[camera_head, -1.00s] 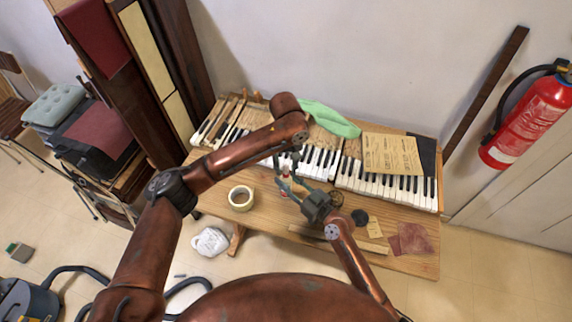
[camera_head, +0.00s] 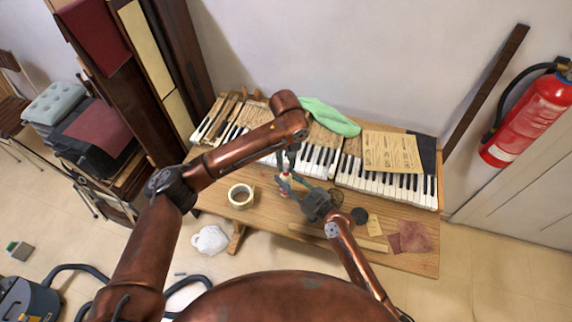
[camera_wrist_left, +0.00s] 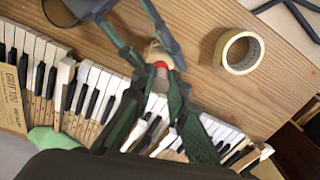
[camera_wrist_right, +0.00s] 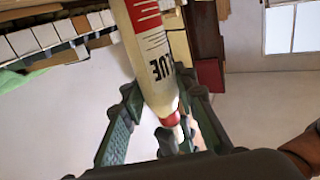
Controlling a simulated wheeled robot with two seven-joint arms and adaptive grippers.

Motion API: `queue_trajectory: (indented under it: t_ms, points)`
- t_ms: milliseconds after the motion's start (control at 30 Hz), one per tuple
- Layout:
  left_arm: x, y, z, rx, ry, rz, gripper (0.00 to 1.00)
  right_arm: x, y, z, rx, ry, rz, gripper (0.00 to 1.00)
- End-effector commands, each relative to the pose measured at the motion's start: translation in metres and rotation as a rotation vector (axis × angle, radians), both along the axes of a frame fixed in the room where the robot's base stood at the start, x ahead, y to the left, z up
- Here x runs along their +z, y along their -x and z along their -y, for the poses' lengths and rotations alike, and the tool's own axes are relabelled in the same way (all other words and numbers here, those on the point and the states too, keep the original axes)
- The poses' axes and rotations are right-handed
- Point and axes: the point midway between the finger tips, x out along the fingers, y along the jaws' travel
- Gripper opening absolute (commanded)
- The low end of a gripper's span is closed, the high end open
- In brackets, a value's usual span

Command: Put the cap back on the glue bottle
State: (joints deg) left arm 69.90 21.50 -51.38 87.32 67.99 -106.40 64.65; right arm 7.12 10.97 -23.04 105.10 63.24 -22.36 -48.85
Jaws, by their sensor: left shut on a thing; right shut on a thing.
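The glue bottle (camera_wrist_right: 147,50) is pale with dark lettering. In the head view it (camera_head: 285,184) stands upright over the table front, between both grippers. My right gripper (camera_head: 287,187) is shut on the bottle from the right. My left gripper (camera_head: 287,158) comes down from above and is shut on the cap (camera_wrist_left: 161,65), which looks red, at the bottle's top end. A red part (camera_wrist_right: 169,119) also shows at that end in the right wrist view. The fingers hide much of the join, so I cannot tell whether the cap is seated.
A tape roll (camera_head: 241,195) lies left of the bottle on the wooden table (camera_head: 262,205). Piano keys (camera_head: 385,186) run behind, with a green cloth (camera_head: 330,117) and sandpaper sheet (camera_head: 391,152).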

Motion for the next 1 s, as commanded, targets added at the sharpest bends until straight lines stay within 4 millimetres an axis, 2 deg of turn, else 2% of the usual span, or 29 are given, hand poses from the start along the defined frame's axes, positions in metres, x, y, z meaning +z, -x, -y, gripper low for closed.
queue_trajectory:
  t_ms: [500, 700, 867, 900, 1000]
  points:
    - [0.0001, -0.0007, -0.0004, -1.071, -0.001, 0.001, 0.0, -0.0003, 0.0001, 0.0, 0.0, 0.001, -0.001, 0.0]
    - [-0.0001, -0.0009, -0.0005, -1.436, -0.001, 0.0, 0.0, -0.0003, 0.0001, 0.0, 0.0, 0.001, -0.001, 0.0]
    - [-0.0002, -0.0008, -0.0004, -1.46, -0.001, 0.0, 0.0, -0.0003, 0.0002, -0.0001, 0.0, 0.001, -0.001, 0.0]
    - [-0.0003, -0.0008, -0.0004, -1.459, -0.001, 0.0, 0.15, -0.0003, 0.0002, -0.0001, 0.0, 0.001, -0.001, 0.0]
    - [-0.0003, -0.0007, -0.0004, -1.458, -0.001, 0.0, 0.22, -0.0003, 0.0002, -0.0001, 0.0, 0.001, -0.001, 0.0]
